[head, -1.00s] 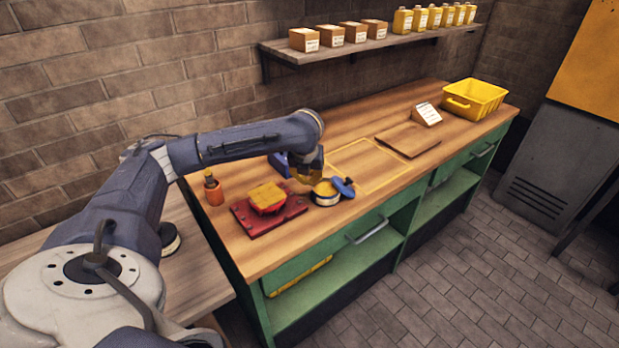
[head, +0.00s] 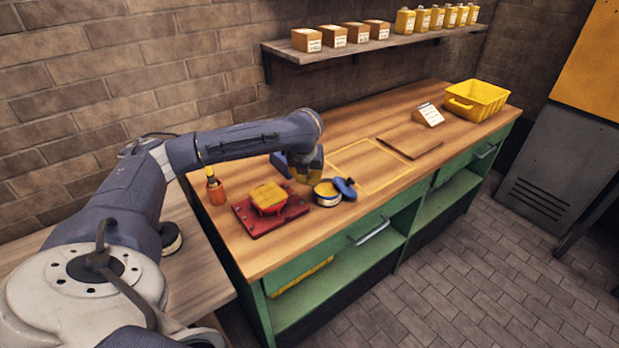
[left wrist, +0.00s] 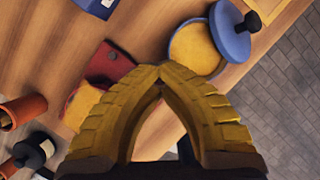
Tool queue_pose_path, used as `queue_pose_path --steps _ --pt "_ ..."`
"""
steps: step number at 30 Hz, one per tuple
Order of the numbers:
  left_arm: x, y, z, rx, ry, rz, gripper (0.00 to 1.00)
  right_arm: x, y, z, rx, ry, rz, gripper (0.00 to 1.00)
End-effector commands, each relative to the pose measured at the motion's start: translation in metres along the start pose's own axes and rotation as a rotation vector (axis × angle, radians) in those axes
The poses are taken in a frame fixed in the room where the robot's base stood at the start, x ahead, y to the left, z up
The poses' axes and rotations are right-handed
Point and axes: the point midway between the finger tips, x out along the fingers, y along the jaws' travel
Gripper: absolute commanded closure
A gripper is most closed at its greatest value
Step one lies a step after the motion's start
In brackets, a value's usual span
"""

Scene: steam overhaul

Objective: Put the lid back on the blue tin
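The blue tin (head: 327,192) stands open on the workbench with yellowish contents, and it also shows in the left wrist view (left wrist: 196,48). Its blue lid (head: 344,187) is tilted against the tin's right side and overlaps the rim. In the left wrist view the lid (left wrist: 228,32) has a dark knob. My left gripper (head: 309,173) is above the bench, just left of and behind the tin, apart from it. In the left wrist view its yellow fingertips (left wrist: 160,70) meet with nothing visible between them. My right gripper is out of view.
A red plate (head: 292,213) with a yellow-topped red piece (head: 267,196) lies left of the tin. An orange container (head: 216,193) stands at the left end. A yellow-outlined area (head: 365,164), brown board (head: 411,141) and yellow crate (head: 475,98) are to the right.

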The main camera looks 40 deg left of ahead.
Motion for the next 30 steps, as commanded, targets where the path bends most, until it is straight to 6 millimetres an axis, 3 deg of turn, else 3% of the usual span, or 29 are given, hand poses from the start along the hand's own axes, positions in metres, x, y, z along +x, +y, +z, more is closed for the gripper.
queue_pose_path --steps 30 --pt "-0.009 0.015 -0.004 0.0 0.0 0.0 1.0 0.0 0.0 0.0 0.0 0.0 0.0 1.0"
